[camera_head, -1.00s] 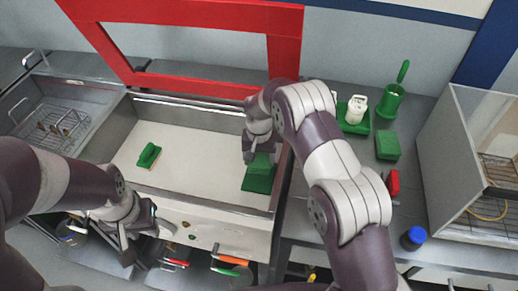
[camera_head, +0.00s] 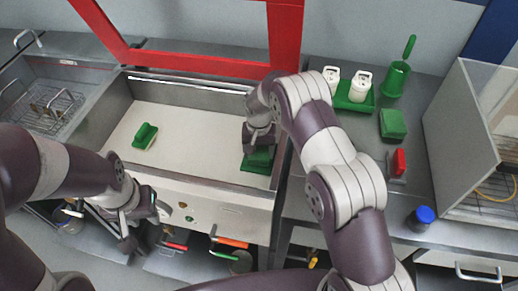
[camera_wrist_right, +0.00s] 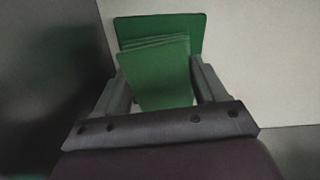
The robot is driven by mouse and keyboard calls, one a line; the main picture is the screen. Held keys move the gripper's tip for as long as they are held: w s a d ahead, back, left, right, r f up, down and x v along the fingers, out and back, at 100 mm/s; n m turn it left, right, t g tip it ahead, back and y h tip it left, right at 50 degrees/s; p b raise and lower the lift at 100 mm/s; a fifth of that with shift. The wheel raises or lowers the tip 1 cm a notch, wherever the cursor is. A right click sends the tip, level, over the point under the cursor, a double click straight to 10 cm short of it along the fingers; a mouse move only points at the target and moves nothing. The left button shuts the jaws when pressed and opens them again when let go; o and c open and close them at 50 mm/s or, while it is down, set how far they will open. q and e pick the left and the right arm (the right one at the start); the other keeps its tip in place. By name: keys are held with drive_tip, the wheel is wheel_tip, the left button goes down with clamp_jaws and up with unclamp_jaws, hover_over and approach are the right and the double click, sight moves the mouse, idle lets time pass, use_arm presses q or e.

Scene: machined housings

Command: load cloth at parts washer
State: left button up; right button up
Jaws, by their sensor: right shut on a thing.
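A green folded cloth (camera_head: 259,155) is at the right end of the washer's pale basin (camera_head: 190,150). My right gripper (camera_head: 258,142) reaches down over it. In the right wrist view the cloth (camera_wrist_right: 155,75) stands in layers between the two fingers, which are shut on it. A flat green piece (camera_wrist_right: 190,28) lies directly behind and under it on the basin floor; I cannot tell whether it is part of the same cloth. My left gripper (camera_head: 130,235) hangs in front of the basin's front wall, away from the cloth; its finger opening is not clear.
A green-topped sponge (camera_head: 145,136) lies at the basin's left. A red frame (camera_head: 185,65) stands over the back edge. On the right counter are a green tray (camera_head: 355,98) with white bottles, a green block (camera_head: 393,124), a red-handled item (camera_head: 399,163) and a blue-capped jar (camera_head: 420,217).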

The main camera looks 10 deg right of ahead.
sight(259, 151)
drive_tip(key=shift+f+b, duration=0.35)
drive_tip(key=shift+f, duration=0.2)
idle(1.5)
drive_tip(key=shift+r+p, duration=2.45)
drive_tip(key=shift+r, duration=1.1)
drive_tip(key=shift+r, duration=0.1)
